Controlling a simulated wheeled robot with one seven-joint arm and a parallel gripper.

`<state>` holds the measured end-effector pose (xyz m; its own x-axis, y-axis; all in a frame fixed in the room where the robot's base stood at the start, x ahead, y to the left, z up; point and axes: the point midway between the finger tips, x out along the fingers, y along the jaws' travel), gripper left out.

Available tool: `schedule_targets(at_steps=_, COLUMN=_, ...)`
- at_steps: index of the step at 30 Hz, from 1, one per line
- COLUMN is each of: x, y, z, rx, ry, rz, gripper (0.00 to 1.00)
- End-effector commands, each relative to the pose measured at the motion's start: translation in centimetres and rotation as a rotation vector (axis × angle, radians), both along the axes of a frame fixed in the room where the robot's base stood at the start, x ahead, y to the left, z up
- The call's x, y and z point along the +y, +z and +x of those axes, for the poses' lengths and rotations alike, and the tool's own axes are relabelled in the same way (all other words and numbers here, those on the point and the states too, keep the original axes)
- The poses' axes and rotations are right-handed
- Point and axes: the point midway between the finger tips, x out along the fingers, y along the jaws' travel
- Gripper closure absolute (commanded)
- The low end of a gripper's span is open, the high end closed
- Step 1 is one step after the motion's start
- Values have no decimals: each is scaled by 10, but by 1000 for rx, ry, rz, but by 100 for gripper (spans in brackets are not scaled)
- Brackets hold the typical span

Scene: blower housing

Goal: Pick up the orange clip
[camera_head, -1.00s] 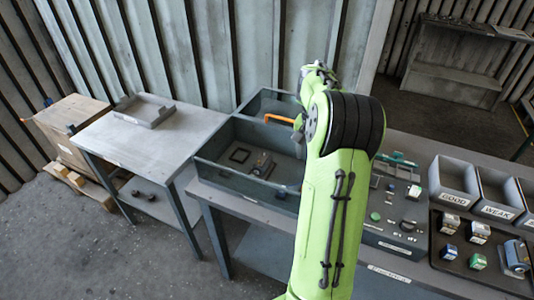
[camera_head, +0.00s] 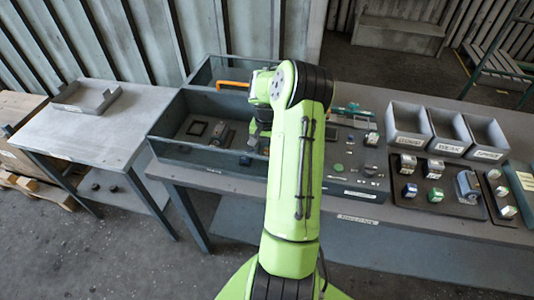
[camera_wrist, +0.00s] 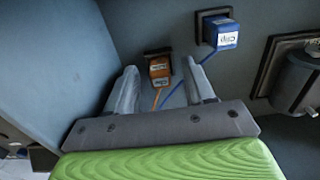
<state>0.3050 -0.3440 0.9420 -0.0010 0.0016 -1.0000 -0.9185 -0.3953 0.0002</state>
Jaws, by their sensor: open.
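In the wrist view, the orange clip (camera_wrist: 159,72) has a white label and sits on a small dark base against a grey surface. An orange strand hangs from it. My gripper (camera_wrist: 162,66) is open, its two grey fingers apart, with the clip seen in the gap near the fingertips. I cannot tell whether the fingers touch it. In the head view, the gripper end (camera_head: 261,128) is over the right side of the grey open bin (camera_head: 176,112), partly hidden by my arm, and the orange clip is not visible there.
A blue clip (camera_wrist: 224,37) with a blue strand is close by the right finger. A grey cylindrical part (camera_wrist: 296,82) lies further right. A bin wall (camera_wrist: 50,60) is at left. An orange bar (camera_head: 232,85) is in the rear bin. The left table (camera_head: 90,122) is mostly clear.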

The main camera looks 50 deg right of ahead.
Motion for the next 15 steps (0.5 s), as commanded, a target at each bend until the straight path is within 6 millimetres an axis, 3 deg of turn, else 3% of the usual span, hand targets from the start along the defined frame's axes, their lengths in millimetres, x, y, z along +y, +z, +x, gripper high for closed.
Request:
schedule_targets(at_steps=6, x=0, y=-2, z=0, rx=0, ry=0, rz=-1, gripper=47)
schedule_targets(at_steps=15, x=0, y=-1, z=0, rx=0, ry=0, rz=-1, gripper=93)
